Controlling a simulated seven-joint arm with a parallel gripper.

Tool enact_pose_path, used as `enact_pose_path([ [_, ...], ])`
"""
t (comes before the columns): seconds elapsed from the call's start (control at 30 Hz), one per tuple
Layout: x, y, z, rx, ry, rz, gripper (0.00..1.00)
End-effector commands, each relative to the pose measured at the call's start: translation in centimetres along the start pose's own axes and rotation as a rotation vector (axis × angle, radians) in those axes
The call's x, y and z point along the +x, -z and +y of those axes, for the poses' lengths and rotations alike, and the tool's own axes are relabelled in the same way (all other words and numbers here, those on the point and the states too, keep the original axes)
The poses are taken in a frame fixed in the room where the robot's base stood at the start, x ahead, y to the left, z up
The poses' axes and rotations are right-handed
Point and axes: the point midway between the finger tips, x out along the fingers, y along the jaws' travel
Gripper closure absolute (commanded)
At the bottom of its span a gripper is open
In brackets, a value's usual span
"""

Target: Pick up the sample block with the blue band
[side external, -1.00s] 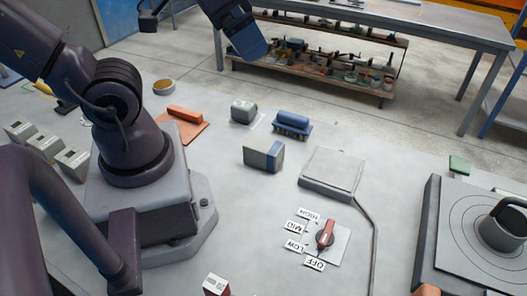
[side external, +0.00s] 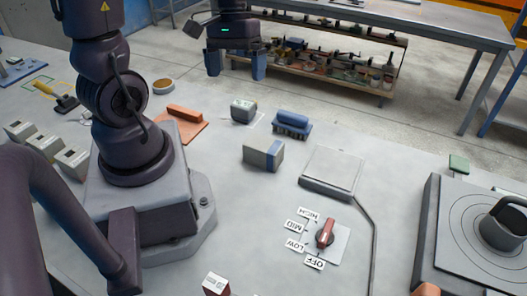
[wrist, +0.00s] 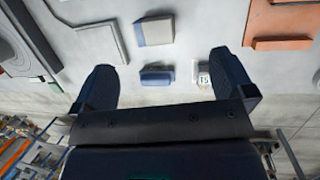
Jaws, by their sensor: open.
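The sample block with the blue band (side external: 264,155) is a grey box with a blue stripe near its right end, lying on the grey table. It also shows in the wrist view (wrist: 154,30), near the top middle. My gripper (side external: 236,66) is open and empty, fingers pointing down, high at the back of the table, apart from the block. In the wrist view, my gripper's fingers (wrist: 162,68) are spread wide, with the block beyond them.
A blue brush (side external: 291,125) and a smaller grey block with a label (side external: 243,111) stand close behind the banded block. A flat grey plate (side external: 332,170) lies to its right, an orange float (side external: 184,118) to its left. A red-handled dial (side external: 325,234) is in front.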

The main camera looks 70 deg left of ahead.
Motion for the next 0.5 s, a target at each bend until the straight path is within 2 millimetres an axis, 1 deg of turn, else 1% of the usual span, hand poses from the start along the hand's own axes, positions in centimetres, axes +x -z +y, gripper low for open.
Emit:
enact_pose_path([
  [0.03,1.1,0.8,-1.1,-0.087,-0.026,-0.065,0.00],
  [0.2,4.4,2.8,-4.2,-0.356,-0.143,-0.263,0.00],
  [0.4,8.6,4.6,-7.6,-0.666,-0.320,-0.486,0.00],
  [0.5,10.6,5.3,-8.9,-0.801,-0.418,-0.584,0.00],
])
